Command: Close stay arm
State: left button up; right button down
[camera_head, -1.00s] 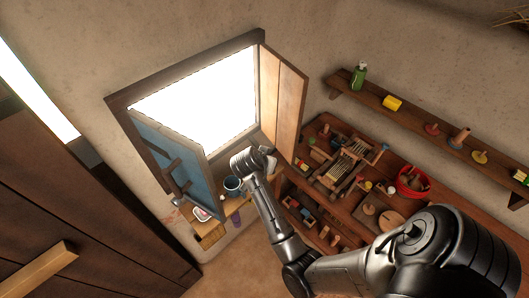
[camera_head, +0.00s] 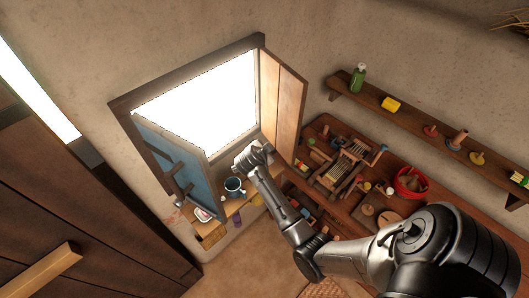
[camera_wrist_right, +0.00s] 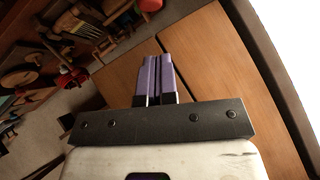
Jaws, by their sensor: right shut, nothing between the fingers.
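The window has a blue shutter (camera_head: 172,165) swung open on the left and a plain wooden shutter (camera_head: 283,90) swung open on the right. Dark metal fittings (camera_head: 182,183) show on the blue shutter; I cannot tell which piece is the stay arm. My right arm reaches to the lower window sill, its wrist near the foot of the wooden shutter; its fingers are hidden in the head view. In the right wrist view my right gripper (camera_wrist_right: 158,78) has its purple fingers shut and empty, in front of the wooden panels (camera_wrist_right: 205,60). My left gripper is not in view.
A dark mug (camera_head: 235,187) stands on a low ledge left of my right wrist, with a small tray (camera_head: 203,214) nearby. The workbench (camera_head: 345,205) at right is crowded with tools and a red bowl (camera_head: 411,183). A wall shelf (camera_head: 420,117) hangs above it.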

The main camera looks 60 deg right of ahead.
notch_tip(320, 180, down, 5)
jog(key=w+d+p, duration=0.1)
jog(key=w+d, duration=0.1)
jog(key=shift+d+f, duration=0.15)
dwell(0.5)
